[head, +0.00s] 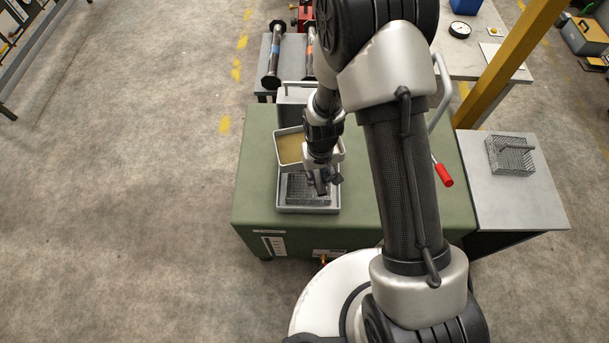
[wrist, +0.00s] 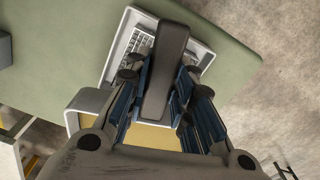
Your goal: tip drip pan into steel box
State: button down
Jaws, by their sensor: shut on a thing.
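The drip pan (head: 290,149) is a pale metal tray with yellowish-brown liquid in it. In the wrist view its liquid (wrist: 152,136) and grey rim (wrist: 88,101) show below the fingers. My gripper (head: 322,182) is shut on a dark bar-shaped handle (wrist: 168,65), which appears to belong to the pan. The steel box (head: 308,210) is an open grey box with a grid inside, on the green cabinet. The pan overlaps its far side in the head view, seemingly above it. My gripper and wrist hide part of both. I cannot tell the pan's exact tilt.
The green cabinet top (head: 400,190) is partly bare around the box. A red-handled lever (head: 443,175) stands to the right. A side table (head: 510,205) holds a wire basket (head: 511,155).

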jog(key=shift+n, duration=0.6)
jog(key=s+a+p, duration=0.1)
jog(key=s+a+f+p, duration=0.1)
jog(key=s+a+p, duration=0.1)
jog(key=shift+s+a+f, duration=0.15)
jog(key=shift+s+f, duration=0.15)
jog(key=shift+s, duration=0.05)
jog(key=shift+w+b, duration=0.1)
jog(key=shift+b, duration=0.3)
jog(key=b, duration=0.3)
jog(key=shift+w, duration=0.1)
